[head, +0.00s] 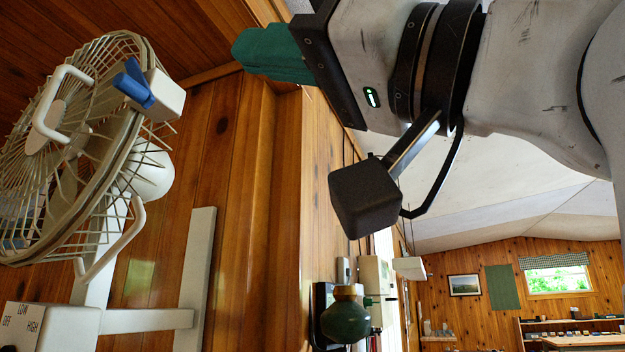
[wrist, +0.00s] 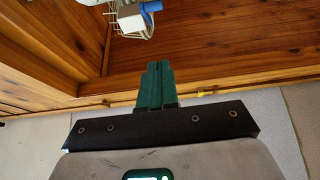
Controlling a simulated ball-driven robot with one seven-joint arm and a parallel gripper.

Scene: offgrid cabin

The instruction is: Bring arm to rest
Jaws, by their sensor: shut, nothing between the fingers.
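My gripper (head: 262,52) reaches in from the upper right in the head view. Its green fingers point left, toward the wood-panelled wall and ceiling corner. In the wrist view the two green fingers of my gripper (wrist: 155,84) lie together at the middle, shut with nothing between them. My arm is raised high, and the fingers appear clear of the wood. A white wire-cage fan (head: 80,150) with a blue knob (head: 134,84) is left of and below the fingertips. Part of the fan (wrist: 130,22) also shows at the top of the wrist view.
A white upright board (head: 195,275) and a control box marked LOW, HIGH, OFF (head: 45,328) are below the fan. A green round vessel (head: 346,320) and a white wall box (head: 374,285) are lower centre. The room opens toward a far window (head: 558,278) at right.

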